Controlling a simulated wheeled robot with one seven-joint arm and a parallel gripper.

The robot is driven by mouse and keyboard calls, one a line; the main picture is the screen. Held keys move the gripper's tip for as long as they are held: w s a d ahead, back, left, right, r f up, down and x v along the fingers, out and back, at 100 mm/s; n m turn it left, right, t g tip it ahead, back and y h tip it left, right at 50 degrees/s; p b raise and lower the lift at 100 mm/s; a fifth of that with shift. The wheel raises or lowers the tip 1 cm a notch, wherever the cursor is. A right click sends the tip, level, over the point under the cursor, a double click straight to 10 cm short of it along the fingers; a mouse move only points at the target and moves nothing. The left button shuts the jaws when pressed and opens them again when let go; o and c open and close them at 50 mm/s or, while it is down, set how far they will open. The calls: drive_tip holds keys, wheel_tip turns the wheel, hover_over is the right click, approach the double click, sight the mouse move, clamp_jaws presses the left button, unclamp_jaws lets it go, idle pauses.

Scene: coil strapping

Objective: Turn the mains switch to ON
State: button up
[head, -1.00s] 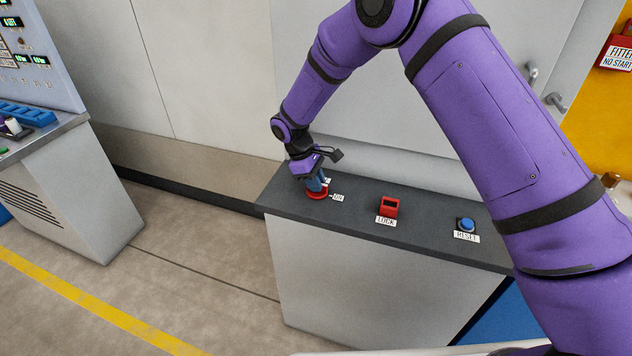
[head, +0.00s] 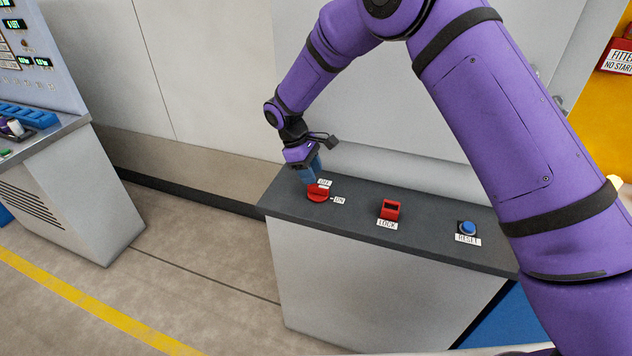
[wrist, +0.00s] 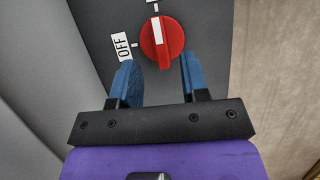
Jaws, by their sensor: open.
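The mains switch is a red rotary knob (head: 318,193) on the dark top of the low cabinet, with an OFF label (head: 324,183) behind it and an ON label (head: 339,200) to its right. In the wrist view the knob (wrist: 162,38) has a white pointer line aimed up at a tick below a label cut off by the top edge; the OFF label (wrist: 122,46) is at its left. The pointer is turned away from OFF, in line with the other tick. My gripper (head: 308,172) is open, its blue fingers above and apart from the knob.
A red LOCK part (head: 389,209) and a blue RESET button (head: 467,228) stand to the right on the same cabinet top (head: 430,222). A grey wall is close behind the cabinet. Another console (head: 75,200) stands at the left, with open floor between.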

drive_tip(key=s+v, duration=0.1)
drive_tip(key=v, duration=0.5)
drive_tip(key=shift+w+r, duration=0.2)
drive_tip(key=shift+w, duration=0.35)
drive_tip(key=s+d+r+m+t+y, duration=0.1)
drive_tip(key=s+d+r+m, duration=0.3)
drive_tip(key=d+r, duration=0.7)
drive_tip(key=s+d+r+m+t+y, duration=0.1)
drive_tip(key=s+d+r+m+y, duration=0.1)
drive_tip(key=s+d+r, duration=0.85)
drive_tip(key=s+d+r+m+t, duration=0.3)
drive_tip(key=s+d+r+m, duration=0.1)
drive_tip(key=s+d+r, duration=0.4)
drive_tip(key=s+d+f+m+t, duration=0.1)
drive_tip(key=s+m, duration=0.1)
drive_tip(key=s, duration=0.5)
drive_tip(key=s+d+f+m+t+y, duration=0.1)
drive_tip(key=s+d, duration=0.1)
drive_tip(key=s, duration=0.4)
drive_tip(key=shift+s+d+m, duration=0.3)
drive_tip(key=shift+s+m, duration=0.05)
drive_tip(key=shift+m, duration=0.05)
